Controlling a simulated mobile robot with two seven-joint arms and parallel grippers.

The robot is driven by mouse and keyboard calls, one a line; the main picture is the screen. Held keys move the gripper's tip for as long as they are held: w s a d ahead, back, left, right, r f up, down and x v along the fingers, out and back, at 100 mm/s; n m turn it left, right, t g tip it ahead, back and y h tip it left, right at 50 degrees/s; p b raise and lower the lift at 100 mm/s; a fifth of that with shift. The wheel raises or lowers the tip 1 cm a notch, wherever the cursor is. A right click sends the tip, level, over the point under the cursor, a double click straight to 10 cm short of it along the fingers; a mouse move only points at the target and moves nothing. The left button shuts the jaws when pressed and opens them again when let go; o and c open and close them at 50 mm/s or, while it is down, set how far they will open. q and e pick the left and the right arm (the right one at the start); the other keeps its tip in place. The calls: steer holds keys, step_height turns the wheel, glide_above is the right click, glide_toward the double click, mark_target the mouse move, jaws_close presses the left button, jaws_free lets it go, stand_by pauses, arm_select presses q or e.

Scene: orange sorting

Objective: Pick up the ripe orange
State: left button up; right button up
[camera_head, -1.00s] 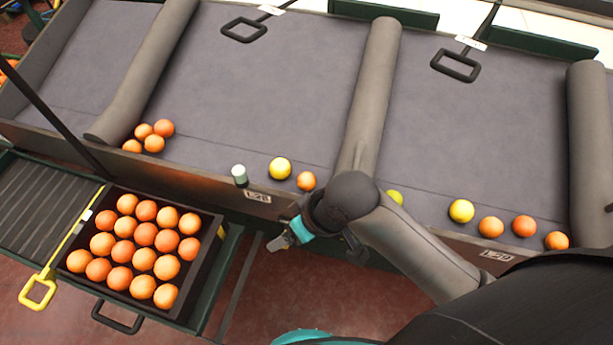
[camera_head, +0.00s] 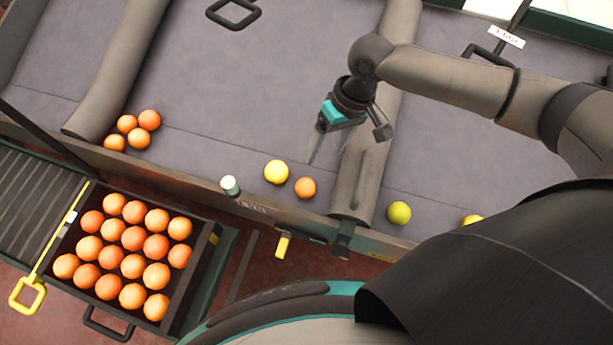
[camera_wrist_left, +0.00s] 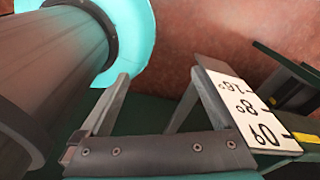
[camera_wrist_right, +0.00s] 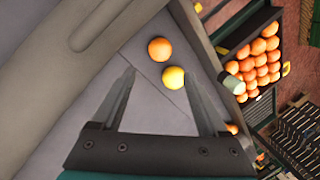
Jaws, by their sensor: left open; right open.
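A ripe orange (camera_head: 305,187) lies on the grey sorting surface near its front edge, just right of a yellow fruit (camera_head: 276,171). In the right wrist view the orange (camera_wrist_right: 159,48) and the yellow fruit (camera_wrist_right: 173,78) lie beyond the fingertips. My right gripper (camera_head: 330,150) is open and empty, above the surface and up from the orange; its fingers also show in the right wrist view (camera_wrist_right: 158,80). My left gripper (camera_wrist_left: 155,85) is open and empty in the left wrist view, near a number label (camera_wrist_left: 245,110). More oranges (camera_head: 138,138) sit in the surface's left corner.
A dark crate (camera_head: 205,250) full of oranges stands at the lower left. A padded grey divider (camera_head: 352,185) lies right of the orange, with a yellow-green fruit (camera_head: 399,213) beyond it. A white-topped post (camera_head: 230,185) stands on the front edge. The surface's middle is clear.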

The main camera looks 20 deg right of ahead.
steer(key=b, duration=0.1)
glide_above(308, 182)
steer(key=d, duration=0.2)
steer(key=x, duration=0.2)
steer(key=d+x, duration=0.1)
steer(key=x, duration=0.3)
steer(key=shift+d+f, duration=0.2)
steer(key=shift+f, duration=0.4)
steer(key=shift+w+a+f, duration=0.1)
steer(key=shift+f, duration=0.25)
steer(key=shift+a+f, duration=0.1)
steer(key=shift+f, duration=0.35)
steer(key=b+x, duration=0.1)
steer(key=x, duration=0.3)
steer(key=shift+w+a+f+b, duration=0.1)
steer(key=shift+w+f+b, duration=0.1)
steer(key=shift+f+b, duration=0.2)
arm_select(q)
steer(key=f, duration=0.1)
steer(key=s+f, duration=0.1)
steer(key=f, duration=0.1)
steer(key=shift+s+a, duration=0.2)
steer(key=shift+a, duration=0.1)
arm_select(e)
steer(key=shift+c, duration=0.4)
steer(key=c, duration=1.1)
arm_select(q)
steer(key=shift+s, duration=0.2)
